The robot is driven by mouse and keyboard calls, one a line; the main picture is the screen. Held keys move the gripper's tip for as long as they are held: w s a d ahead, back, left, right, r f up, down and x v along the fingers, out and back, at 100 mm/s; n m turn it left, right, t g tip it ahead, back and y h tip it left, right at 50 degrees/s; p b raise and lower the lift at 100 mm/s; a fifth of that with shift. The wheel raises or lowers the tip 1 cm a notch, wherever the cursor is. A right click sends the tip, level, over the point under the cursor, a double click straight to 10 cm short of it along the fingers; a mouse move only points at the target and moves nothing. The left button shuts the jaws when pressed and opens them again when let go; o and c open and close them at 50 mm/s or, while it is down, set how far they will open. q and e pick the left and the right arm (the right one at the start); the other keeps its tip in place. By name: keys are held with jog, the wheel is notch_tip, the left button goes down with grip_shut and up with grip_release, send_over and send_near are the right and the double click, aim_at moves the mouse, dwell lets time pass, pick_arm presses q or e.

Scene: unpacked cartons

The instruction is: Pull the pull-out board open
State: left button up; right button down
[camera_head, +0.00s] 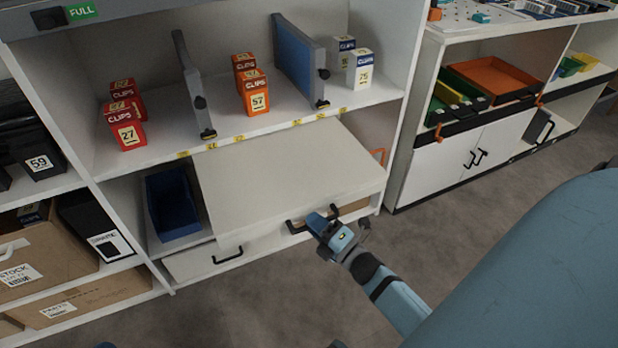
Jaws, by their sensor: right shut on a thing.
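The pull-out board (290,172) is a flat off-white panel below the shelf of boxes. It stands well out from the cabinet, and its front edge faces me. A black bar handle (293,229) shows at its front edge, partly hidden by my gripper. My right gripper (318,221) reaches in from the lower right and is shut on this handle. The exact contact of the fingers is hard to see.
A blue bin (172,205) stands left of the board. A drawer with a black handle (228,257) lies below. Red boxes (126,130), orange boxes (254,92) and dividers stand on the shelf above. The grey floor (290,300) in front is clear.

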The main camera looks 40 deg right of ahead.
jog(key=shift+s, duration=0.15)
jog(key=c, duration=1.1)
grip_release()
jog(key=shift+c, duration=0.2)
jog(key=shift+s, duration=0.1)
pick_arm(q)
jog(key=shift+g+y, duration=0.8)
jog(key=shift+y, duration=0.1)
jog(key=shift+s+a+f+p, duration=0.1)
jog(key=shift+a+f+p, duration=0.2)
jog(key=shift+f, duration=0.35)
jog(key=shift+s+a+f+p, duration=0.15)
jog(key=shift+f+p, duration=0.2)
jog(key=shift+f, duration=0.25)
jog(key=shift+w+a+f+p, duration=0.1)
jog(key=shift+a+f+p, duration=0.2)
jog(key=shift+f, duration=0.35)
pick_arm(e)
jog(key=v, duration=1.3)
jog(key=shift+s, duration=0.35)
pick_arm(q)
jog(key=shift+d+r, duration=0.15)
jog(key=shift+r, duration=0.1)
pick_arm(e)
jog(key=shift+d, duration=0.1)
